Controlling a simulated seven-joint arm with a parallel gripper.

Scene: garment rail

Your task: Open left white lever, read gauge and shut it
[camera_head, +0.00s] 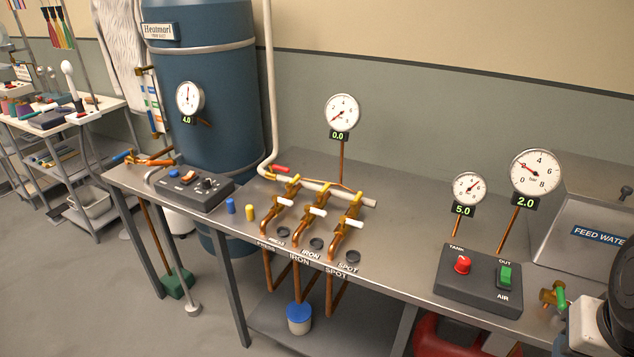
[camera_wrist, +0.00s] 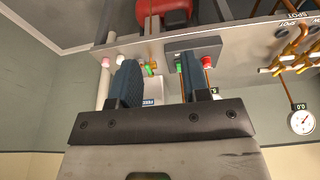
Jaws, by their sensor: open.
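Three copper valves with white levers stand in a row at the bench's front edge. The left white lever (camera_head: 284,201) is on the valve above the PRESS label and points right across its pipe. The middle white lever (camera_head: 318,211) and right white lever (camera_head: 351,223) lie in similar positions. The round gauge (camera_head: 342,111) above the pipe shows 0.0. It also shows upside down at the right of the wrist view (camera_wrist: 302,122). My gripper (camera_wrist: 158,80) is open and empty in the wrist view, away from the levers. Its fingers are not visible in the head view.
A red lever (camera_head: 281,169) sits on the supply pipe behind the valves. Gauges reading 5.0 (camera_head: 469,188) and 2.0 (camera_head: 536,171) stand above a TANK/AIR box (camera_head: 480,279) to the right. A switch box (camera_head: 194,187) and blue boiler (camera_head: 208,80) are left.

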